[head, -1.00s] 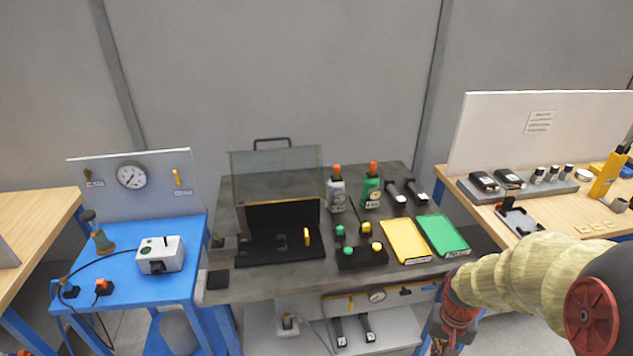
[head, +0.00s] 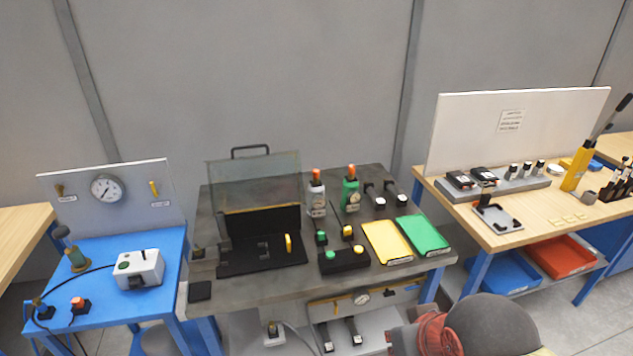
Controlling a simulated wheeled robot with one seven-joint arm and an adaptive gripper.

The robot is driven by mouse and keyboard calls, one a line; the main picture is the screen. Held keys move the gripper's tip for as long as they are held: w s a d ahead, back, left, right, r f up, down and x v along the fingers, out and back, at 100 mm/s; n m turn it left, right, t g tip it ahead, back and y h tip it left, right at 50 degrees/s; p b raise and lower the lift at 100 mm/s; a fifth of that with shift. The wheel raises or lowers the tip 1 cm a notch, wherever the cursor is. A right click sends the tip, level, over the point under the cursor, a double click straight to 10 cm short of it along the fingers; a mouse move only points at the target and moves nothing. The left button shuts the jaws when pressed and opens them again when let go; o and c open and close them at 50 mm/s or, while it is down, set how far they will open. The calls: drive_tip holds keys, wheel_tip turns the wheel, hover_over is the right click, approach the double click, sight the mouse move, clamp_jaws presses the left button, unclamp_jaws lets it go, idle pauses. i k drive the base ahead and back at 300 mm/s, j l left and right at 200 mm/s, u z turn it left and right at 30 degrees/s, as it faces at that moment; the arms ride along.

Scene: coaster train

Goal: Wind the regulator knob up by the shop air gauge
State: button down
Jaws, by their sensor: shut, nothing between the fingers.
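A round white gauge (head: 107,188) is mounted on the grey upright panel (head: 115,212) behind the blue table at the left. A small brass-coloured knob (head: 60,190) with a label under it is left of the gauge. A yellow lever (head: 153,188) with a label is to its right. A second, smaller gauge (head: 361,297) is on a panel below the middle table. The labels are too small to read, so I cannot tell which gauge is the shop air one. Part of my arm shows at the bottom right. My gripper is not in view.
The blue table (head: 205,262) holds a white switch box (head: 138,268), a red-topped button and cables. The dark middle table (head: 250,290) carries a clear-lidded case (head: 255,183), bottles and yellow and green trays. A wooden bench (head: 465,237) stands at right.

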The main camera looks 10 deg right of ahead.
sight(388, 293)
drive_tip(key=i+l+u, duration=0.25)
drive_tip(key=i+l, duration=0.2)
drive_tip(key=l, duration=0.15)
drive_tip(key=i+l+u, duration=0.3)
drive_tip(key=l, duration=0.35)
drive_tip(key=i+l+u, duration=0.1)
drive_tip(key=i+l, duration=0.15)
drive_tip(key=l, duration=0.15)
